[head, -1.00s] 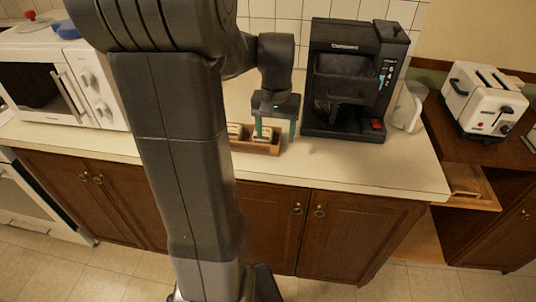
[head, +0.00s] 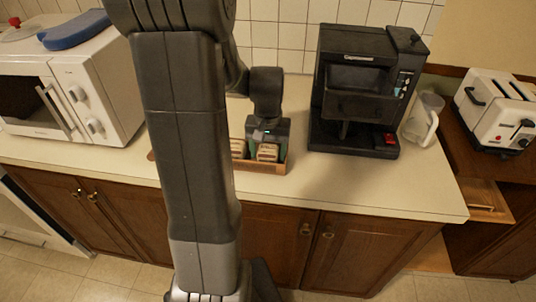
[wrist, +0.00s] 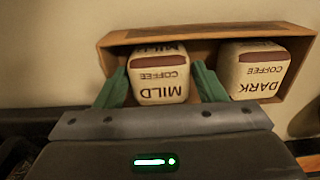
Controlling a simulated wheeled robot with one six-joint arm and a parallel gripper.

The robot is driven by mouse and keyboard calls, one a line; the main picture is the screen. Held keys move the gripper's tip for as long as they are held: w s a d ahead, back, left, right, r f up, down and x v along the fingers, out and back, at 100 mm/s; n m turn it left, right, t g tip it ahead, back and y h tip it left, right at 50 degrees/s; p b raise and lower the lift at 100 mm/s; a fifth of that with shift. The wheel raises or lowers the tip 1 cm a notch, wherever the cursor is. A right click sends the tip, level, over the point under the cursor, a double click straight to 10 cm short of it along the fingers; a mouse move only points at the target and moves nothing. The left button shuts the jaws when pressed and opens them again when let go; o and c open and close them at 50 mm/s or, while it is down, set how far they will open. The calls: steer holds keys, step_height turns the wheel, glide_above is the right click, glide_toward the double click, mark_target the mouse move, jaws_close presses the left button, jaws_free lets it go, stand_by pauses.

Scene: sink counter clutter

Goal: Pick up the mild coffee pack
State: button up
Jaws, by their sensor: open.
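The mild coffee pack (wrist: 160,88) is a cream block with a brown band, and its lettering appears upside down in the wrist view. It sits in a wooden tray (wrist: 222,29), and also shows in the head view (head: 267,153). My gripper (wrist: 160,70) is open, with one green finger on each side of the mild pack. I cannot tell whether the fingers touch it. In the head view my gripper (head: 268,141) is right over the pack. The dark coffee pack (wrist: 261,74) stands apart in the same tray, outside the fingers.
A black coffee machine (head: 362,90) stands just right of the tray, with a glass jug (head: 423,118) beside it. A white microwave (head: 75,90) is at the left and a white toaster (head: 498,108) at the far right. The counter front is clear.

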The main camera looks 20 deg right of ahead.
steer(key=c, duration=0.7)
steer(key=shift+c, duration=0.2)
